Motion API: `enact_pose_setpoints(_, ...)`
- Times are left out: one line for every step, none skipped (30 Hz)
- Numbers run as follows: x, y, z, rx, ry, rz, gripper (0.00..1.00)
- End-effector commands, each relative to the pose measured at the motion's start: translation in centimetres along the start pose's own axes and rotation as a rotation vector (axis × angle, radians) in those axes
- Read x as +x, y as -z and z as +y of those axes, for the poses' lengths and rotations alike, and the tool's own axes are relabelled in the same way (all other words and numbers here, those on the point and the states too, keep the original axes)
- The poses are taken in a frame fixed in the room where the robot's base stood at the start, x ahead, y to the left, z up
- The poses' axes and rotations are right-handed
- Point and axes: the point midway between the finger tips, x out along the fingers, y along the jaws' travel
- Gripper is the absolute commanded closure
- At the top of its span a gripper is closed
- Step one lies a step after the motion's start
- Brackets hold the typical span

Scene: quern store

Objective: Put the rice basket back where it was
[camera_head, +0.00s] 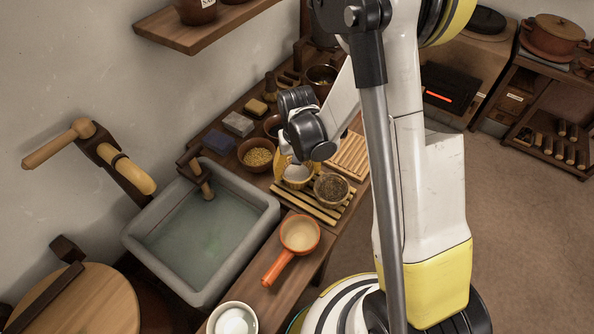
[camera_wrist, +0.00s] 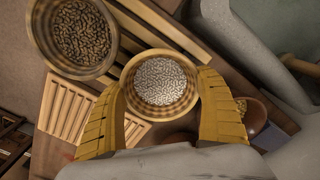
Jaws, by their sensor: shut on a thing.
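The rice basket is a small round woven basket filled with white grains. It shows in the wrist view (camera_wrist: 160,53) between my yellow fingers and in the head view (camera_head: 298,184) under my gripper. My gripper (camera_wrist: 163,82) is shut on the basket, one finger on each side of it. It shows in the head view (camera_head: 297,168), partly hidden by my wrist. The basket is upright, over or on the slatted wooden rack (camera_head: 310,207); I cannot tell whether it touches. A similar basket of dark beans (camera_head: 331,187) is close beside it, also in the wrist view (camera_wrist: 75,38).
A stone sink (camera_head: 265,210) with water lies left of the rack. An orange pan (camera_head: 299,233) stands in front. A bowl of yellow grain (camera_head: 257,156) and small boxes stand behind the sink. Another slatted board (camera_head: 350,157) lies behind the rack. A wall shelf (camera_head: 190,38) hangs above.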

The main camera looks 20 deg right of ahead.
Motion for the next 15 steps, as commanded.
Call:
enact_pose_setpoints(0.3,0.0,0.0,0.0,0.0,0.0,0.63)
enact_pose_setpoints(0.4,0.0,0.0,0.0,0.0,0.0,0.63)
enact_pose_setpoints(0.3,0.0,0.0,0.0,0.0,0.0,0.13)
enact_pose_setpoints(0.3,0.0,0.0,0.0,0.0,0.0,0.04)
enact_pose_setpoints(0.2,0.0,0.0,0.0,0.0,0.0,0.0)
enact_pose_setpoints(0.2,0.0,0.0,0.0,0.0,0.0,0.0)
enact_pose_setpoints(0.2,0.0,0.0,0.0,0.0,0.0,0.0)
enact_pose_setpoints(0.2,0.0,0.0,0.0,0.0,0.0,0.0)
enact_pose_setpoints(0.2,0.0,0.0,0.0,0.0,0.0,0.0)
enact_pose_setpoints(0.2,0.0,0.0,0.0,0.0,0.0,0.0)
enact_pose_setpoints(0.2,0.0,0.0,0.0,0.0,0.0,0.0)
enact_pose_setpoints(0.1,0.0,0.0,0.0,0.0,0.0,0.0)
enact_pose_setpoints(-0.1,0.0,0.0,0.0,0.0,0.0,0.0)
enact_pose_setpoints(-0.3,0.0,0.0,0.0,0.0,0.0,0.0)
enact_pose_setpoints(-0.8,0.0,0.0,0.0,0.0,0.0,0.0)
